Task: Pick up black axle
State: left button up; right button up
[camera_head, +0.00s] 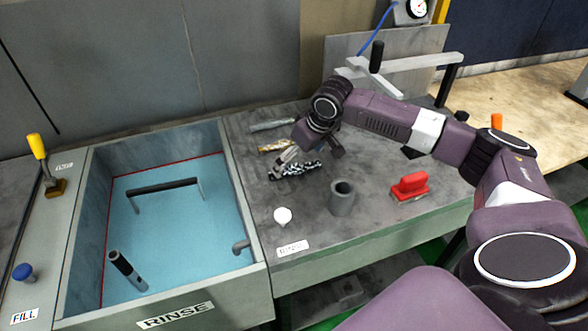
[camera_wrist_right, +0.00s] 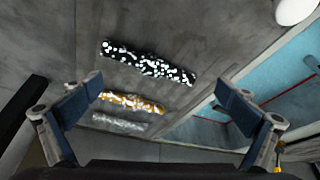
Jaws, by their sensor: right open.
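The black axle (camera_head: 297,169), dark with white speckles, lies on the grey worktop right of the rinse tank. It also shows whole in the right wrist view (camera_wrist_right: 150,63), above centre. My right gripper (camera_head: 290,155) is over the worktop close to the black axle and partly overlaps it in the head view. In the wrist view my right gripper (camera_wrist_right: 160,86) is open and empty, its two blue-padded fingers spread wide. The black axle lies beyond the fingertips, with nothing gripping it. My left gripper is not in view.
A gold axle (camera_head: 276,145) and a silver axle (camera_head: 272,124) lie behind the black one. A grey cup (camera_head: 342,198), a red object (camera_head: 410,186) and a white knob (camera_head: 283,216) stand nearer the front. The rinse tank (camera_head: 253,215) is to the left.

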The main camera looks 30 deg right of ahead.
aim_at(291, 168)
jog(key=shift+w+a+f, duration=0.1)
jog(key=shift+w+f, duration=0.15)
jog(key=shift+f, duration=0.3)
jog(key=x, duration=0.3)
jog(key=shift+w+p, duration=0.15)
jog(key=shift+p, duration=0.2)
jog(key=shift+w+f, duration=0.15)
jog(key=shift+f, duration=0.4)
jog(key=c, duration=2.7)
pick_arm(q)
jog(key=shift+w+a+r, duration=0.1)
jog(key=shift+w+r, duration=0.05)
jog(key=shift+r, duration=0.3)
pick_arm(e)
grip_shut()
jog(key=shift+w+r, duration=0.1)
jog(key=shift+w, duration=0.1)
